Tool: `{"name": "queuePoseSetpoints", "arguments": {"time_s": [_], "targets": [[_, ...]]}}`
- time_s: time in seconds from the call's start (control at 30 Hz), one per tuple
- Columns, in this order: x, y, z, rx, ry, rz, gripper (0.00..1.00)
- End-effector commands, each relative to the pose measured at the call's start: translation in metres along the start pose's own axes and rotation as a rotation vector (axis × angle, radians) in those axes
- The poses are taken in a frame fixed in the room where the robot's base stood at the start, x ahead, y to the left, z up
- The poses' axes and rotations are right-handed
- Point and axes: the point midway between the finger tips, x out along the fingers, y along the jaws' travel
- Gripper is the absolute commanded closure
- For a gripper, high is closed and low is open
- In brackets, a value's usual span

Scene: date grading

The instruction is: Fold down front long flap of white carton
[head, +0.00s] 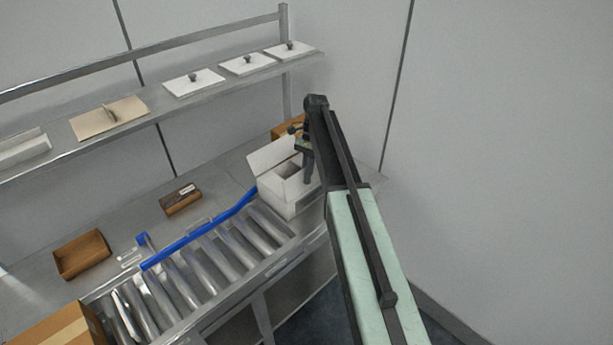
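The white carton (287,203) stands at the right end of the roller conveyor, near the end of the bench. It is open at the top, and one flap (273,155) stands raised at its back left. I cannot make out the front long flap for certain. My gripper (308,180) points down at the right side of the carton's opening, close to its rim. I cannot tell whether it touches the carton. The gripper is small and dark here, so its fingers cannot be told apart. My arm hides the area right of the carton.
A blue rail (200,228) runs along the back of the rollers (205,268). A brown box (288,128) stands behind the carton. A wooden tray (82,254) and a small brown box (181,201) lie on the bench. A shelf above holds white lidded plates (193,83).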

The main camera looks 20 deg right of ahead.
Motion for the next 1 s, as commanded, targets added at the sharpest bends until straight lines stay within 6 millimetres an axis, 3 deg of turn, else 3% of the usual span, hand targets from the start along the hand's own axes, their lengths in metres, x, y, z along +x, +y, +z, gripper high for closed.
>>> {"name": "queuePoseSetpoints", "arguments": {"time_s": [0.03, 0.1, 0.47, 0.57, 0.83, 1.0], "targets": [[0.001, 0.0, -0.001, 0.001, 0.002, 0.0, 0.89], [0.001, 0.0, 0.0, 0.001, 0.002, 0.0, 0.75], [-0.004, 0.0, 0.001, -0.001, 0.001, 0.0, 0.75], [-0.015, 0.0, 0.002, -0.001, 0.001, 0.0, 0.75], [-0.067, 0.0, 0.003, 0.0, 0.002, 0.0, 0.75], [-0.081, 0.0, 0.001, 0.0, 0.002, 0.0, 0.75]]}}
